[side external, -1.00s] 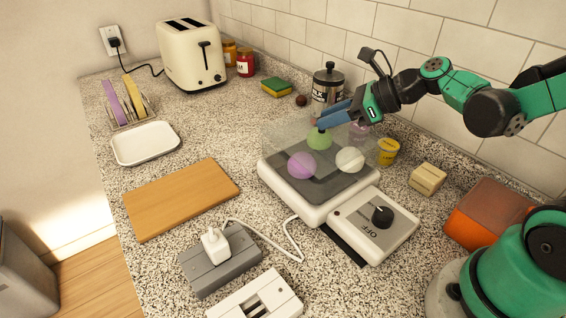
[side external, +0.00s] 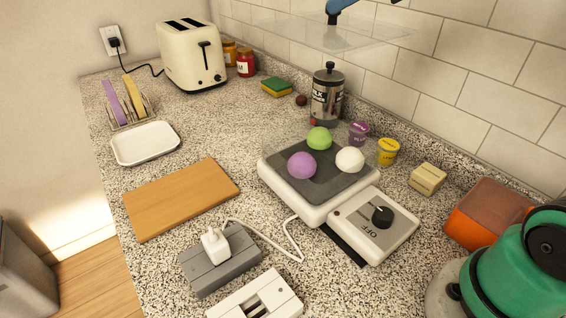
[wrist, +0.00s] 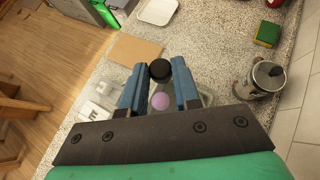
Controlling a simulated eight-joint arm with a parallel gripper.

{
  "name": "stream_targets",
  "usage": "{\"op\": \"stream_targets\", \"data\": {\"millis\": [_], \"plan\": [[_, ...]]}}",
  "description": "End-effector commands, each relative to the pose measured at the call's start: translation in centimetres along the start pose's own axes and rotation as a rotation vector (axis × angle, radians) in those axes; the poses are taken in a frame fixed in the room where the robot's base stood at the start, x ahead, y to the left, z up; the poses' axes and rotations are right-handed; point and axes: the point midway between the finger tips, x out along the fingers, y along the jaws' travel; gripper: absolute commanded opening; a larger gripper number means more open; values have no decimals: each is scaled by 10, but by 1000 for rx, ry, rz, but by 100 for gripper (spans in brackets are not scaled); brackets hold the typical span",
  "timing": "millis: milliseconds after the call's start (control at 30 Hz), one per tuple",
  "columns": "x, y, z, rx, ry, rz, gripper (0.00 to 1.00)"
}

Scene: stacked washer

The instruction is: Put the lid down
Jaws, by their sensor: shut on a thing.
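The lid (side external: 290,32) is a clear, see-through cover with a dark knob. It hangs high in the air at the top of the side view, in front of the tiled wall. My gripper (side external: 336,12) is shut on the lid's knob; only its blue fingertips show there. In the wrist view the black knob (wrist: 160,71) sits between my two blue fingers. Below is the white appliance (side external: 312,212) with a dark top plate, uncovered. A purple ball (side external: 301,166), a green ball (side external: 319,138) and a white ball (side external: 350,160) rest on the plate.
A wooden board (side external: 182,198) lies left of the appliance, with a white tray (side external: 145,143) behind it. A metal canister (side external: 327,95), small pots and a butter-like block (side external: 428,178) stand behind and right. A power strip (side external: 220,262) is in front.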

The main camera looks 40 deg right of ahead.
Motion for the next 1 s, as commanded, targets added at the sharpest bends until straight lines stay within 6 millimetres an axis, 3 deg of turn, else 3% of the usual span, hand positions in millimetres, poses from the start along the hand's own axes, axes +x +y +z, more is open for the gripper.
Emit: {"op": "stream_targets", "data": {"millis": [233, 500, 800, 1000], "plan": [[22, -27, 19, 0, 1, 0, 0], [91, -76, 34, 1, 3, -1, 0], [169, -108, 29, 1, 1, -3, 0], [193, -115, 22, 2, 0, -4, 0]]}}
